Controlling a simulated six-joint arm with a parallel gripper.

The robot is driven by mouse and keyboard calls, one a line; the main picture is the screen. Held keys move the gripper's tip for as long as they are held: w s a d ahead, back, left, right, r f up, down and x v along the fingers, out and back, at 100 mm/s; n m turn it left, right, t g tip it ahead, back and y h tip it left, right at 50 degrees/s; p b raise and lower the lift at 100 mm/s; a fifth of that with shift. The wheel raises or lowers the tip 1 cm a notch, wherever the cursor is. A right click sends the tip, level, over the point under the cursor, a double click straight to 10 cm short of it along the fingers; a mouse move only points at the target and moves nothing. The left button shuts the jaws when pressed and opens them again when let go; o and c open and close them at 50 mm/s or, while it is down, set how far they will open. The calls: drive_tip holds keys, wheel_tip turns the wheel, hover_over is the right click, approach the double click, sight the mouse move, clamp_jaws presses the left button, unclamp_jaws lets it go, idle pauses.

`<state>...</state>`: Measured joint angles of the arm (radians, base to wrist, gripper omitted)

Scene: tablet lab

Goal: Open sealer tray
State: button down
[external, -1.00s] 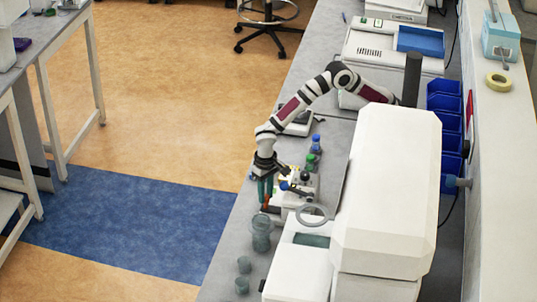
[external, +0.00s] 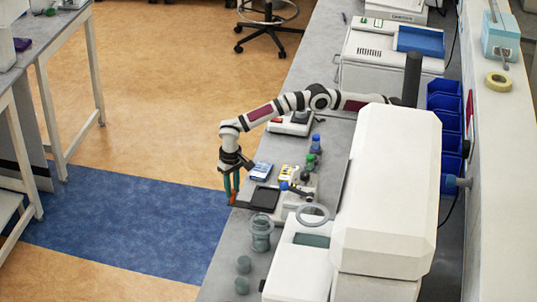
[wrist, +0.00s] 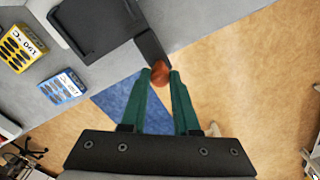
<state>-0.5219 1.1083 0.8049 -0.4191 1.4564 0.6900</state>
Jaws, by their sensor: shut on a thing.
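The sealer tray (external: 264,198) is a flat black square. It sticks out to the left of the small light-coloured sealer (external: 292,200) on the bench. In the wrist view the tray (wrist: 98,28) shows at the top, with a black handle bar (wrist: 151,45) ending in an orange-brown knob (wrist: 159,78). My gripper (external: 232,199) is at the bench's left edge, its green fingers pointing down. In the wrist view my gripper (wrist: 160,74) is shut on the knob, one finger on each side.
A blue-and-white box (external: 260,172) and a yellow card (external: 289,172) lie behind the tray. A ribbed jar (external: 261,233) stands in front of it, near smaller cups (external: 243,265). A large white machine (external: 385,190) fills the right. Open floor lies left of the bench.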

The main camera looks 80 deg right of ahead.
drive_tip(key=c, duration=0.7)
unclamp_jaws()
drive_tip(key=shift+o, duration=0.2)
wheel_tip(320, 180, up, 12)
